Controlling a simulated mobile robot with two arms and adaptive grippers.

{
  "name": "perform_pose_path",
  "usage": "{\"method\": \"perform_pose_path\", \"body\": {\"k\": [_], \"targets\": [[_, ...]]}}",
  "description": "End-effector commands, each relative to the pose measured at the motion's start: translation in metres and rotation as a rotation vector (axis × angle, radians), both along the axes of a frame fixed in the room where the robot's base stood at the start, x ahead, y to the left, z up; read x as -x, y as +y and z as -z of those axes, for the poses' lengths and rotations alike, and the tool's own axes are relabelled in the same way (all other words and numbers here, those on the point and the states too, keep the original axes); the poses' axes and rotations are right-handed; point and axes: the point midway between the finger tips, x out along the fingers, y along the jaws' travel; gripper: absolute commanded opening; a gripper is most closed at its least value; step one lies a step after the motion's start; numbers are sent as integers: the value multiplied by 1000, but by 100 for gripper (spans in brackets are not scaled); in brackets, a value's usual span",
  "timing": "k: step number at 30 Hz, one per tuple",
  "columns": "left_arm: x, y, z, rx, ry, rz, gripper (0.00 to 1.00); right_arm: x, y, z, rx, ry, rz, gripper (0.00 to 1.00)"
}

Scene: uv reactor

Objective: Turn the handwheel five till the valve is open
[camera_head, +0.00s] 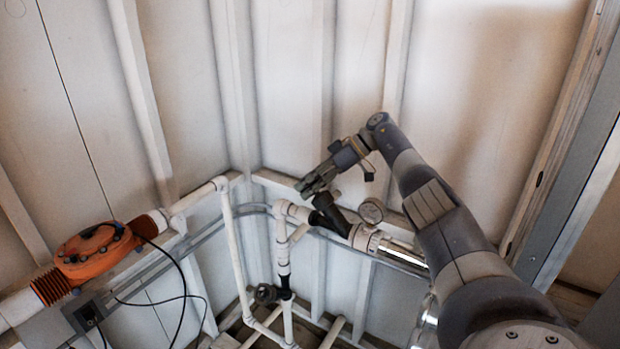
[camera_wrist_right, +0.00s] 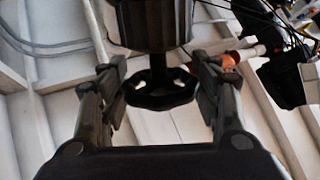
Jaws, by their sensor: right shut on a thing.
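A black valve body (camera_head: 328,213) sits on the white pipe, below my right gripper (camera_head: 316,183). In the right wrist view, its black handwheel (camera_wrist_right: 160,101) is a lobed ring on a short stem under the dark, ribbed valve body (camera_wrist_right: 150,25). The fingers of my right gripper (camera_wrist_right: 161,90) stand on either side of the handwheel, shut on its rim. In the head view the gripper hides most of the wheel. I see no mark that shows whether the valve is open. My left gripper is in neither view.
A round gauge (camera_head: 372,211) stands on the pipe just right of the valve. A second dark valve (camera_head: 265,294) is lower on the piping. An orange unit (camera_head: 95,252) with black cables is at left. Ribbed white walls (camera_head: 285,90) close off the corner behind.

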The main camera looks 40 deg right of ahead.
Motion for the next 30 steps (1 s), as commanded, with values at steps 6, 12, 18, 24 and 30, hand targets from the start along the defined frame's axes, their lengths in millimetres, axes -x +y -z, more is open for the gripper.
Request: {"method": "perform_pose_path", "body": {"k": [6, 12, 18, 24, 30], "targets": [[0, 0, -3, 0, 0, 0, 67, 0, 1, -2, -24, 4, -21, 34], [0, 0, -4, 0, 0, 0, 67, 2, 1, -3, -34, 6, -32, 34], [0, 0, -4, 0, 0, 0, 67, 2, 1, -3, -36, 4, -35, 34], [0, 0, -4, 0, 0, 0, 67, 2, 1, -4, -36, 3, -36, 34], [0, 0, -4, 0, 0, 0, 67, 2, 2, -4, -36, 3, -36, 65]]}}
